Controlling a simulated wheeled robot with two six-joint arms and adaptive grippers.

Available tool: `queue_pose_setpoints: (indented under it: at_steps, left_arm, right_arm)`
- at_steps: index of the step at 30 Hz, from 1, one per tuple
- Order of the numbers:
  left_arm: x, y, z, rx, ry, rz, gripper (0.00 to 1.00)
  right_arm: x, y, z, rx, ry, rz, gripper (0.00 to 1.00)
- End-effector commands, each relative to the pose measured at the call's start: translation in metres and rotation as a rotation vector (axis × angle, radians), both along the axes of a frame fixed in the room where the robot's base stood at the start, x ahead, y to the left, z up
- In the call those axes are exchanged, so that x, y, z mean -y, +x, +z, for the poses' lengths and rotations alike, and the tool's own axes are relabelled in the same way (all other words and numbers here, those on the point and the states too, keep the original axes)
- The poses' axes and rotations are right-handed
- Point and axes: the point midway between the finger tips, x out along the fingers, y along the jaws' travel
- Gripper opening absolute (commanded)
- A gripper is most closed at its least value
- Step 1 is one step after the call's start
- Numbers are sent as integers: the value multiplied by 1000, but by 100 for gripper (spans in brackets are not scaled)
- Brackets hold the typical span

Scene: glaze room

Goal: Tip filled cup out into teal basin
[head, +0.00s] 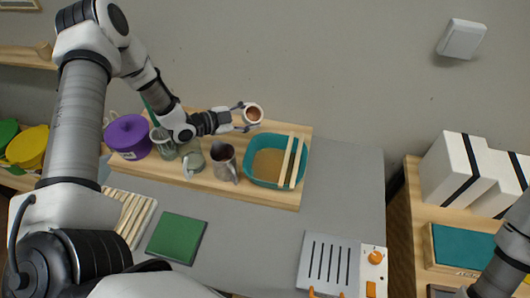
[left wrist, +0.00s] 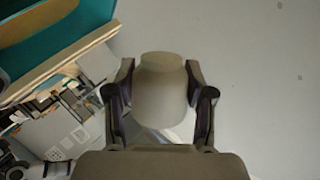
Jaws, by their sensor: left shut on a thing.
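My left gripper (head: 246,116) is shut on a cup (head: 254,113) and holds it just behind the teal basin (head: 262,183). The cup is pale outside, and its round mouth shows brown contents in the head view. Its exact tilt I cannot tell. In the left wrist view the cup (left wrist: 160,95) sits between both fingers of the left gripper (left wrist: 160,68). The basin (left wrist: 50,52) shows at upper left there. The basin has a tan inside, and two wooden sticks (head: 286,163) lie across its right side. My right gripper is out of view.
A green tile (head: 177,238) and a grey slotted device (head: 328,263) lie in front. The table between is clear.

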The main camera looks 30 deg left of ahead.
Motion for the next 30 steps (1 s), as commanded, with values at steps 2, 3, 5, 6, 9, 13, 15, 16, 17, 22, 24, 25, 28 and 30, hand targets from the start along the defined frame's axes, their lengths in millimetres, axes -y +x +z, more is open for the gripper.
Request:
queue_pose_setpoints:
  at_steps: [2, 3, 5, 6, 9, 13, 15, 16, 17, 22, 24, 25, 28, 30]
  left_arm:
    - [-7, 4, -23, -32, -62, 4, 12]
    - [-10, 6, -29, -50, -98, 4, 12]
    - [-14, 8, -28, -77, -152, 4, 12]
    - [-17, 10, -29, -96, -187, 4, 12]
    - [-23, 14, -33, -146, -278, 3, 12]
    - [-31, 18, -38, -209, -393, 1, 12]
    - [-34, 20, -39, -237, -449, 1, 12]
    - [-35, 21, -39, -249, -470, 1, 12]
    - [-36, 22, -40, -260, -488, 1, 12]
    - [-39, 24, -40, -296, -554, 1, 12]
    - [-40, 24, -40, -301, -562, 1, 12]
    - [-40, 24, -39, -301, -563, 0, 12]
    - [-40, 24, -39, -301, -563, 0, 12]
    - [-40, 24, -39, -301, -563, 0, 12]
  right_arm:
    - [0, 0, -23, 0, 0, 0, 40]
    - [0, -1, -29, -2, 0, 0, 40]
    - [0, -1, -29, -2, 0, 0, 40]
    - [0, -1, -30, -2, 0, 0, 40]
    - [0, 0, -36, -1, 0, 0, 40]
    - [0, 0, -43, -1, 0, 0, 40]
    - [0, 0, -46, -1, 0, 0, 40]
    - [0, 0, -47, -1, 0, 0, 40]
    - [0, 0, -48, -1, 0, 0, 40]
    - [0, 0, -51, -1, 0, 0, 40]
    - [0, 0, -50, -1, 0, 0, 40]
    - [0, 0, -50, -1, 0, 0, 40]
    - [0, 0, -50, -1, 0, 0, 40]
    - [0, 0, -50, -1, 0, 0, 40]
